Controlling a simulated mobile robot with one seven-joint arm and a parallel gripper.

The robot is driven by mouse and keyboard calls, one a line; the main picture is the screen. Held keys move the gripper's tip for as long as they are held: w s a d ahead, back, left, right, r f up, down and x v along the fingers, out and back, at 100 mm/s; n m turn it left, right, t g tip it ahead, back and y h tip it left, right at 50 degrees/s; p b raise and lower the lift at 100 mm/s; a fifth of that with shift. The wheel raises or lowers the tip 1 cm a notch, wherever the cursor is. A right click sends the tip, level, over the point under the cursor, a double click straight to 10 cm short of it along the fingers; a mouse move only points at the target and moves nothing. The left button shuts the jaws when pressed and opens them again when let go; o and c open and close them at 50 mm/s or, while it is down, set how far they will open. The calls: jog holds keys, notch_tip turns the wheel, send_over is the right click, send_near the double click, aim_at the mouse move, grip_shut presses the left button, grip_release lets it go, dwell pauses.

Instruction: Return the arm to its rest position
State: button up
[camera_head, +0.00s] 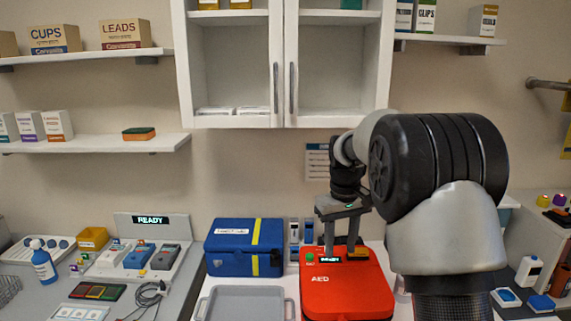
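My arm comes up from the lower right and bends over the counter, with its wrist near the middle of the picture. My gripper (340,246) points down above the back part of a red AED case (345,291). Its two fingers stand apart with a visible gap, and I see nothing held between them. The fingertips overlap the dark top edge and small display of the AED in the picture. I cannot tell whether they touch it.
A blue case with a yellow strap (243,248) stands left of the AED, behind a grey tray (243,304). A white wall cabinet (283,65) hangs above. A charging station (150,250) reading READY and a blue bottle (43,264) are at left.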

jog(key=s+r+m+t, duration=0.1)
jog(key=s+r, duration=0.8)
jog(key=s+r+m+t+p, duration=0.1)
jog(key=s+r+m+t, duration=0.1)
jog(key=s, duration=2)
jog(key=shift+s+t+p, duration=0.15)
jog(key=shift+t+p, duration=0.25)
jog(key=shift+t, duration=0.5)
jog(key=shift+d, duration=0.1)
